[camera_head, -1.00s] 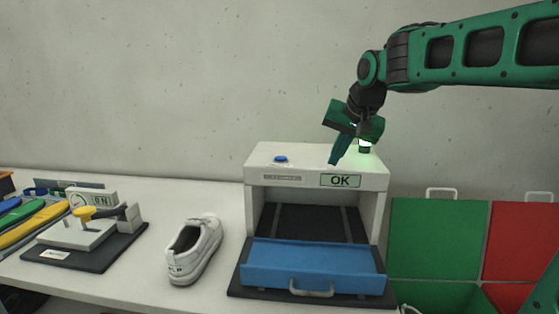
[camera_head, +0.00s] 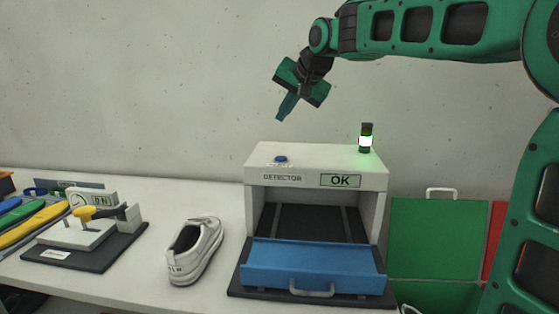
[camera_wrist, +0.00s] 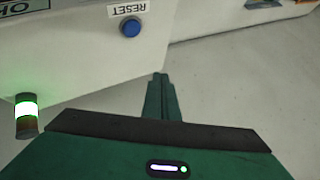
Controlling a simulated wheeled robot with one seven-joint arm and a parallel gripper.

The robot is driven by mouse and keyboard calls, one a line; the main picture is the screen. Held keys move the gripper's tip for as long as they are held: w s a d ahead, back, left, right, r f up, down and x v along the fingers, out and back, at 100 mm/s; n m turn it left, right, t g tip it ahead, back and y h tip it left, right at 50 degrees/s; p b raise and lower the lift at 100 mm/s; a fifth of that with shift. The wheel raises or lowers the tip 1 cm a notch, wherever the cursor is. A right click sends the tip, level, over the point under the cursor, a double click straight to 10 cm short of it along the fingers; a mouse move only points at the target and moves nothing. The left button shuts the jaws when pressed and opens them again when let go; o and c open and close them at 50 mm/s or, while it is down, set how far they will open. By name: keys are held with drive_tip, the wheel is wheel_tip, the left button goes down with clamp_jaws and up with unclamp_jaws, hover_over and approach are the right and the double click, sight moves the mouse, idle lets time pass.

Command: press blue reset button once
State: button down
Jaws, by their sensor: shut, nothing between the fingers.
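The blue reset button (camera_head: 281,159) sits on the top left of the white detector box (camera_head: 256,178). In the wrist view the button (camera_wrist: 131,28) stands beside a RESET label, ahead and slightly left of my fingertips. My gripper (camera_head: 281,118) is shut and empty, in the air above the button and apart from it. In the wrist view its closed fingers (camera_wrist: 160,78) point toward the box's top edge area. The detector's screen (camera_head: 340,181) reads OK, and its lamp (camera_head: 366,139) glows green.
A blue tray or flap (camera_head: 310,266) with a handle is at the detector's front. A white shoe (camera_head: 195,250) lies to its left on the table. A gauge fixture (camera_head: 85,228) stands further left. Green (camera_head: 435,235) and red bins are at the right.

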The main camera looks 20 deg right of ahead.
sight(283, 159)
drive_tip(key=shift+f, duration=0.15)
drive_tip(key=shift+f, duration=4.3)
drive_tip(key=shift+s+f, duration=0.1)
drive_tip(key=shift+f, duration=0.75)
drive_tip(key=shift+r, duration=0.95)
drive_tip(key=shift+r, duration=2.45)
drive_tip(key=shift+s, duration=0.1)
